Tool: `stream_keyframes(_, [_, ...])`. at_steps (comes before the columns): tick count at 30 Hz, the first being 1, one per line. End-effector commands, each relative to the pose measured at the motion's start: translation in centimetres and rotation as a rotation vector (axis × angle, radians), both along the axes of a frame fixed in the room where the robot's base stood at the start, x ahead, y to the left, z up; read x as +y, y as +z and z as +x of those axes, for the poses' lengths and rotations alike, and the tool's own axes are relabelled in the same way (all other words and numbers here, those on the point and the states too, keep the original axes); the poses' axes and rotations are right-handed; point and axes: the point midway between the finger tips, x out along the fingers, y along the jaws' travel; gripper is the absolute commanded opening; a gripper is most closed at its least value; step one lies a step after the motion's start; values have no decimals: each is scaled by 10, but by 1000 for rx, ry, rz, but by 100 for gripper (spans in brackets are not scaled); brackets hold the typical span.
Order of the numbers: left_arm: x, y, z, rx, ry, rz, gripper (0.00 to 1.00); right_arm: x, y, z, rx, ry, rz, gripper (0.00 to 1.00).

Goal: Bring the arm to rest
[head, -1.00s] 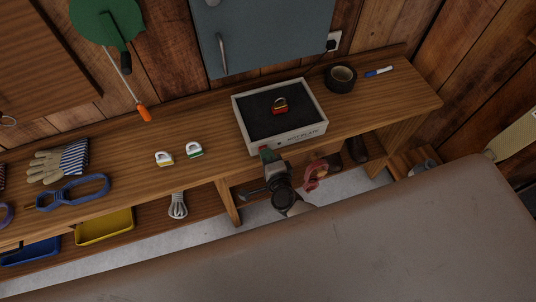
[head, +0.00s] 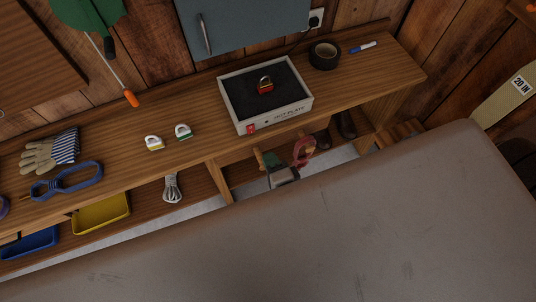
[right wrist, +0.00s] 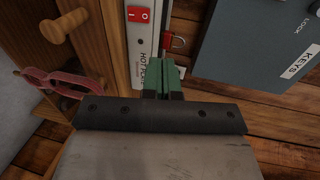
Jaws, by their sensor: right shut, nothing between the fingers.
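My right gripper (head: 271,160) is below the front edge of the wooden bench, in front of the open shelf space. Its green fingers (right wrist: 162,77) are shut together with nothing between them. Part of it is hidden behind the big grey-brown padded surface in the head view. The hot plate (head: 285,120) stands on the bench above it, apart from the gripper in the head view. A red padlock (head: 265,87) rests on its dark top and also shows in the right wrist view (right wrist: 174,42). My left gripper is not in view.
The grey-brown padded surface (head: 330,230) fills the foreground. The bench (head: 205,150) carries black tape (head: 324,55), a blue marker (head: 362,47), two small tagged pieces (head: 183,131) and gloves (head: 52,152). A red looped item (head: 303,150) hangs beside my gripper.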

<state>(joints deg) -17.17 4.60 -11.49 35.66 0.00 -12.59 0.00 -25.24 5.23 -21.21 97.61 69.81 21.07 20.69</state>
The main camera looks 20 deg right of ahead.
Motion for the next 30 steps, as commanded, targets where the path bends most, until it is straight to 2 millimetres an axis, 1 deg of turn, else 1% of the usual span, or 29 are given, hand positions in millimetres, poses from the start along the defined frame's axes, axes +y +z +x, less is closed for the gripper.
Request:
stream_keyframes(2, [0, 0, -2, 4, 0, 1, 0, 0, 0, 0, 0, 0, -1, 0])
stream_keyframes(15, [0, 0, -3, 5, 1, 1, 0, 0, 0, 0, 0, 0, -1, 0])
stream_keyframes(17, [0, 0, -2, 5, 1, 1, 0, 0, -3, 0, 6, 7, -13, 0])
stream_keyframes(19, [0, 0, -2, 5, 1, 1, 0, 0, -16, -3, 25, 32, -63, 0])
stream_keyframes(20, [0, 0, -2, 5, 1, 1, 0, 0, -25, -5, 39, 52, -99, 0])
stream_keyframes(23, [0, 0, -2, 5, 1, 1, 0, -2, -73, -19, 121, 162, -288, 0])
stream_keyframes(24, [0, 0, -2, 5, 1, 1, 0, -3, -98, -28, 167, 226, -383, 0])
stream_keyframes(25, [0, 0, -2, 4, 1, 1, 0, -6, -118, -37, 206, 279, -459, 0])
stream_keyframes(26, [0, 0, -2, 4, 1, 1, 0, -9, -139, -47, 249, 336, -534, 0])
stream_keyframes(27, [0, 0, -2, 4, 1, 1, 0, -13, -165, -63, 306, 418, -630, 0])
stream_keyframes(29, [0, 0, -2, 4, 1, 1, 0, -22, -202, -88, 391, 540, -761, 0])
stream_keyframes(30, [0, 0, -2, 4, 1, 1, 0, -30, -224, -108, 450, 627, -842, 0])
